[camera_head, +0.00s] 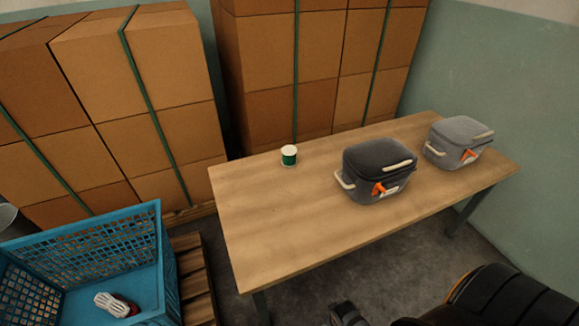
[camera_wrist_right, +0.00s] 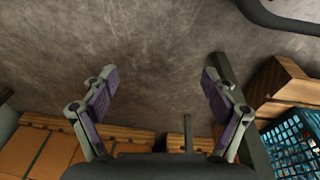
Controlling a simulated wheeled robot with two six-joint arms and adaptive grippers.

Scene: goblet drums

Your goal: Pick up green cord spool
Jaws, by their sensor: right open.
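The green cord spool (camera_head: 289,156) stands upright near the back edge of the wooden table (camera_head: 270,230) in the head view, with a white top and green cord around it. My right gripper (camera_wrist_right: 156,95) is open and empty in the right wrist view, with its two fingers well apart over the grey floor. Part of my right arm (camera_head: 490,300) shows at the lower right of the head view, well away from the spool. The spool does not show in the right wrist view. My left gripper is in neither view.
A dark bag (camera_head: 375,165) and a grey bag (camera_head: 460,140) stand on the table right of the spool. A blue crate (camera_head: 110,235) holding a white and red item (camera_head: 115,304) is at lower left. Stacked boxes (camera_head: 265,70) rise behind the table. The table's left front is clear.

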